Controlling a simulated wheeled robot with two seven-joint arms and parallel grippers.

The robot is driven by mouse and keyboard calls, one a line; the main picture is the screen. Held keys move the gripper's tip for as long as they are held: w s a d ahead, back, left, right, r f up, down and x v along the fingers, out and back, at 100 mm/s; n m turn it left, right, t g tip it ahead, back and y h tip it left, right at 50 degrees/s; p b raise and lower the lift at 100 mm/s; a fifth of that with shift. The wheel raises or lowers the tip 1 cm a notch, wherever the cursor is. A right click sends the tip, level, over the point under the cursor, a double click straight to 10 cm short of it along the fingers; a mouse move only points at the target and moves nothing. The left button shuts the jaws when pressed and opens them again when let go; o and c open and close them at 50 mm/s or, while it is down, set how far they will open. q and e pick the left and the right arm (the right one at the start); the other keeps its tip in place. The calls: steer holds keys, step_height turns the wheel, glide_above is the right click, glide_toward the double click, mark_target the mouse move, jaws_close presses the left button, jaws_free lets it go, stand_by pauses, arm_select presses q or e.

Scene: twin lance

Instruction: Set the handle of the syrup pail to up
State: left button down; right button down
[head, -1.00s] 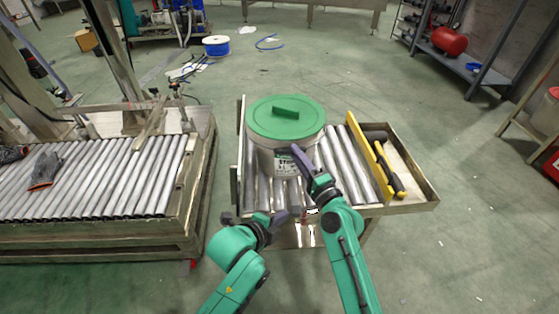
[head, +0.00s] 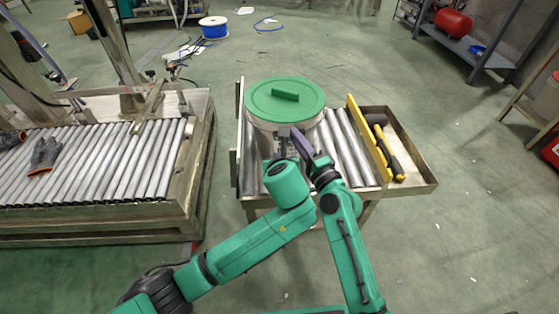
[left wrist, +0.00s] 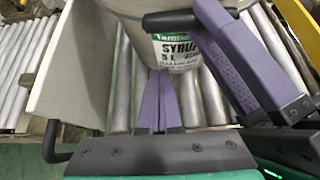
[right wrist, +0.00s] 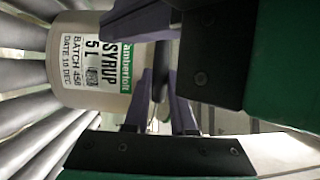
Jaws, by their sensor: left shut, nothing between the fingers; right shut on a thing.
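The syrup pail (head: 262,132) is cream with a green lid (head: 300,108) and stands upright on a roller table. Its label (left wrist: 176,47) faces the robot. The handle's dark grip (left wrist: 182,20) shows in front of the pail, below the lid; it also shows in the right wrist view (right wrist: 160,72). My right gripper (head: 298,138) is shut on this grip; its purple fingers (right wrist: 158,115) are on either side of it. My left gripper (head: 283,137) is shut and empty, close beside the right one in front of the pail; its fingertips (left wrist: 158,80) touch each other. The handle's wire is mostly hidden.
A yellow rail (head: 368,135) separates the rollers from a side tray (head: 415,180) holding a dark-headed tool (head: 385,140). A grey plate (left wrist: 75,70) stands at the left in the left wrist view. Another roller conveyor (head: 110,165) with gloves (head: 43,153) stands at the left.

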arm_select(q)
steer(key=shift+w+r, duration=0.25)
steer(key=shift+r, duration=0.35)
steer(key=shift+w+r, duration=0.2)
steer(key=shift+r, duration=0.45)
steer(key=shift+w+r, duration=0.25)
steer(key=shift+r, duration=0.35)
step_height(320, 180, up, 2)
steer(key=shift+w, duration=0.15)
arm_select(e)
steer(key=shift+f, duration=0.15)
steer(key=c, duration=0.7)
jaws_free()
steer(key=shift+s, duration=0.1)
steer(key=shift+c, duration=0.2)
